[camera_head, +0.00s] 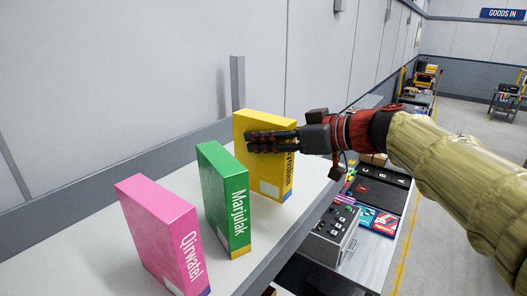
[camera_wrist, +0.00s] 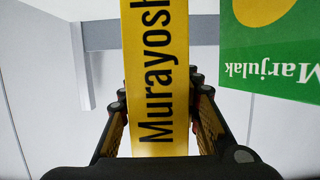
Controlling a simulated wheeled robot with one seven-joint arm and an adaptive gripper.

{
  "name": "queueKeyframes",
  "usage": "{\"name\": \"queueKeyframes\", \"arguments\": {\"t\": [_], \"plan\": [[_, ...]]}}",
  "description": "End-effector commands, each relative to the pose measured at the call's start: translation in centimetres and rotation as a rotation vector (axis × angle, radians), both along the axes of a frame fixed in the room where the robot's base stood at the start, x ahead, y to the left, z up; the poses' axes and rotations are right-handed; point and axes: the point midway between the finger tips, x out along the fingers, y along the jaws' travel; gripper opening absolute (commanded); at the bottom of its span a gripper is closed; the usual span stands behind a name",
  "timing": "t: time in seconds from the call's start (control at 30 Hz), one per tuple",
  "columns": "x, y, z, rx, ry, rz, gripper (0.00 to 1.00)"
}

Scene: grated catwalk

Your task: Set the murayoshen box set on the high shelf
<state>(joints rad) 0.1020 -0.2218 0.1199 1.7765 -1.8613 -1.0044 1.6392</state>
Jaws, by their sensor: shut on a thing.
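The yellow Murayoshen box (camera_head: 268,126) stands upright on the high shelf (camera_head: 104,246), or just over it; I cannot tell whether its base touches. Its dark lettered spine shows in the wrist view (camera_wrist: 155,80), upright between the fingers. My gripper (camera_head: 272,141) reaches in from the right and is shut on the yellow box near its upper part. In the wrist view my gripper (camera_wrist: 160,115) has one finger on each side of the box. Part of the lettering is hidden by the gripper.
A green Marjulak box (camera_head: 225,199) and a pink Qirwatel box (camera_head: 164,237) stand to the left of the yellow box. A grey post (camera_head: 237,82) rises behind it. Below right, a bench (camera_head: 368,262) holds a control box (camera_head: 333,232) and cases.

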Motion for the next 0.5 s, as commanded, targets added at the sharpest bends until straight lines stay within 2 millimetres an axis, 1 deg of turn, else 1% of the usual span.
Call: {"name": "queueKeyframes", "arguments": {"t": [0.23,0.5], "plan": [[-0.1,0.0,-3.0,0.000,0.000,-0.001,0.00],[-0.1,0.0,-3.1,-0.001,-0.002,0.000,0.00]]}}
